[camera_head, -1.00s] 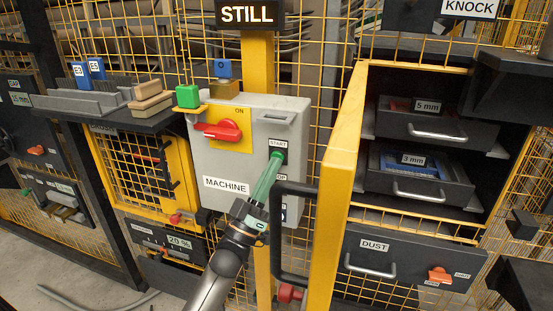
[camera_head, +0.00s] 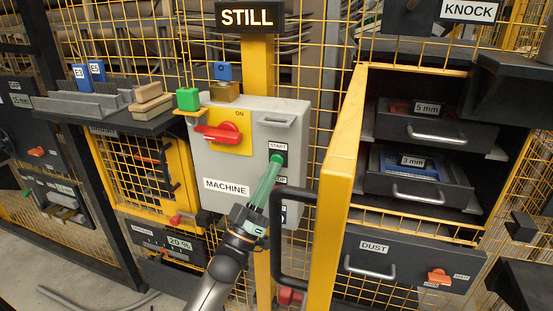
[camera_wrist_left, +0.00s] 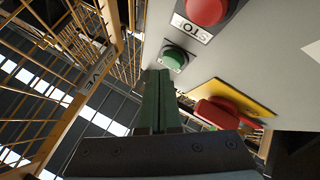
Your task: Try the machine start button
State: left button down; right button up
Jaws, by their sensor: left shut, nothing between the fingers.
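The grey machine box (camera_head: 240,160) hangs on the yellow mesh fence and carries a MACHINE label. Its green start button (camera_head: 277,158) sits under a START label; it also shows in the left wrist view (camera_wrist_left: 173,57). My left gripper (camera_head: 273,167) is shut and empty, its green fingers pointing up at the button. In the left wrist view the fingertips (camera_wrist_left: 158,76) are just beside the button; I cannot tell whether they touch it. The red stop button (camera_wrist_left: 206,10) is visible there, but my fingers mostly hide it in the head view. My right gripper is out of view.
A red switch (camera_head: 218,132) on a yellow ON plate is left of the button. A sign (camera_head: 247,17) above reads STILL. A yellow post with a black handle (camera_head: 277,240) stands close right of my gripper. Drawers (camera_head: 420,180) are farther right.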

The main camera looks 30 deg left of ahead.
pick_arm(q)
jog(key=shift+s+h, duration=0.2)
jog(key=shift+h, duration=0.1)
jog(key=shift+d, duration=0.1)
jog(key=s+p, duration=0.1)
jog(key=s, duration=0.1)
jog(key=s+d+p, duration=0.1)
jog(key=s, duration=0.1)
jog(key=shift+s, duration=0.4)
dwell(0.6)
